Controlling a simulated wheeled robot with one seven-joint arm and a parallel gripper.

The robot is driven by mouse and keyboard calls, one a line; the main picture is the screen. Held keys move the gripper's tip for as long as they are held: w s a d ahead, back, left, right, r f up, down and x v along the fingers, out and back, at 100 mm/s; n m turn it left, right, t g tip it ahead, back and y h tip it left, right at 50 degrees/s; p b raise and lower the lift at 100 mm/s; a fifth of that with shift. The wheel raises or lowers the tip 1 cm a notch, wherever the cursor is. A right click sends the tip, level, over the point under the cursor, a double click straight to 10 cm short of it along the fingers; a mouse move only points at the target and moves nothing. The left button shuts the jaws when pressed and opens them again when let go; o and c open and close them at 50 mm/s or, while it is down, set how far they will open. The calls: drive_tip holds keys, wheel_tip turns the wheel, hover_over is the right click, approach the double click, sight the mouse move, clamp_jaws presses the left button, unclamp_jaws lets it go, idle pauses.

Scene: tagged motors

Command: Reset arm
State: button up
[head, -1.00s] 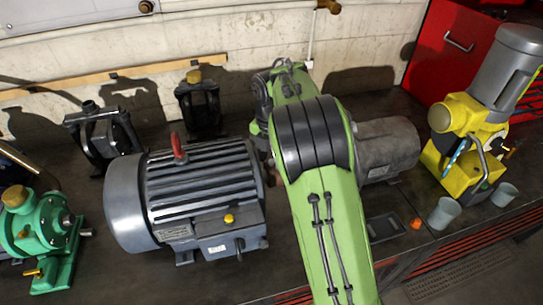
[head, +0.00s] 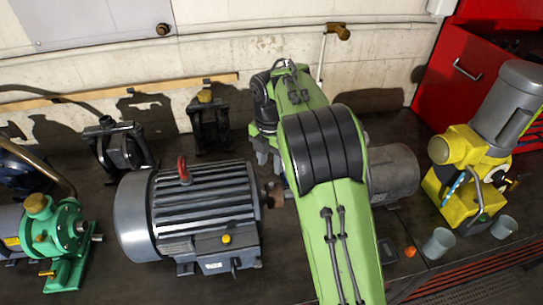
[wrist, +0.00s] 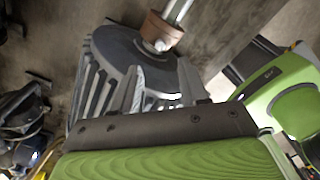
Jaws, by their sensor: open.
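My green arm reaches over the middle of the bench in the head view. My gripper (head: 268,158) hangs at its far end, partly hidden by the arm, with grey fingers pointing down. In the wrist view my gripper (wrist: 160,78) has its two fingers spread apart, with nothing seen held between them. A large grey finned motor (head: 195,215) lies left of the arm. In the wrist view a finned motor (wrist: 150,70) with a brown-collared shaft lies beyond the fingers. Exact clearance cannot be told.
A smaller grey motor (head: 393,172) is partly hidden right of my arm. A yellow machine (head: 468,180), two grey cups (head: 438,243) and an orange piece (head: 410,252) stand at right. A green pump (head: 55,240) stands at left. Black stands (head: 120,148) line the wall behind.

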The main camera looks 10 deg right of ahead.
drive_tip(key=s+d+r+m+t+y+b, duration=0.1)
drive_tip(key=s+r+m+t, duration=0.1)
drive_tip(key=s+r+m, duration=0.35)
drive_tip(key=s+d+r+m+t+y, duration=0.1)
drive_tip(key=s+r+m, duration=0.2)
drive_tip(key=s+m, duration=0.55)
drive_tip(key=s+d+f+m+t+h, duration=0.2)
drive_tip(key=s+f+m, duration=0.1)
drive_tip(key=s+m, duration=0.9)
drive_tip(key=shift+s+t+b, duration=0.3)
drive_tip(key=shift+s+b, duration=0.1)
drive_tip(key=shift+s, duration=0.45)
drive_tip(key=shift+w+f, duration=0.1)
